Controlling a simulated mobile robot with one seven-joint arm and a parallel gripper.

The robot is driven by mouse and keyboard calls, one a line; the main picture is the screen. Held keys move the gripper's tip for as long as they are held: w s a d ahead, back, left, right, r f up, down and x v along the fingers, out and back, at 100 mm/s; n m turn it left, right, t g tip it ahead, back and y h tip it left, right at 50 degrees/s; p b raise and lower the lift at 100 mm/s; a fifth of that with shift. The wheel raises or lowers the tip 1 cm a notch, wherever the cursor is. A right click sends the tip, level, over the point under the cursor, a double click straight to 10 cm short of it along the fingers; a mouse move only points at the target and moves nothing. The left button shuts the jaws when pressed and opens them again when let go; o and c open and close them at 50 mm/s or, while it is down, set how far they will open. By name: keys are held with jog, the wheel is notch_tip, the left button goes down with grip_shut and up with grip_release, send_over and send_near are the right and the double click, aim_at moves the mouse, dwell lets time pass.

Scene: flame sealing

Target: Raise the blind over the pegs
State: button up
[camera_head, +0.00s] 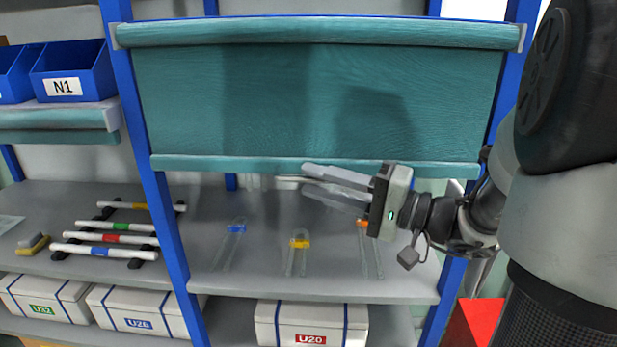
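The teal blind (240,95) hangs from a roller at the top of the middle bay. Its bottom bar (230,167) is level, a gap above the shelf. My gripper (305,180) comes in from the right, just below this bar, with its two grey fingers pointing left. A thin pale strip shows at the fingertips. Whether the fingers are closed on it or apart around it is unclear. The pegs cannot be made out; the blind covers the back of the bay. Small pale pieces (258,182) show just under the bar.
Clear tubes with blue (237,228), yellow (300,243) and orange bands lie on the middle shelf (400,291). Blue posts (165,225) flank the bay. At left are a rack of banded rods (110,239) and blue bins (70,70). White boxes (312,322) stand below.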

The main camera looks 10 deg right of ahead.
jog(key=shift+x, duration=1.15)
grip_shut()
notch_tip(320, 180, up, 20)
jog(key=p, duration=0.8)
jog(key=shift+f, duration=0.15)
grip_release()
jog(key=shift+f, duration=0.1)
jog(key=shift+d, duration=0.1)
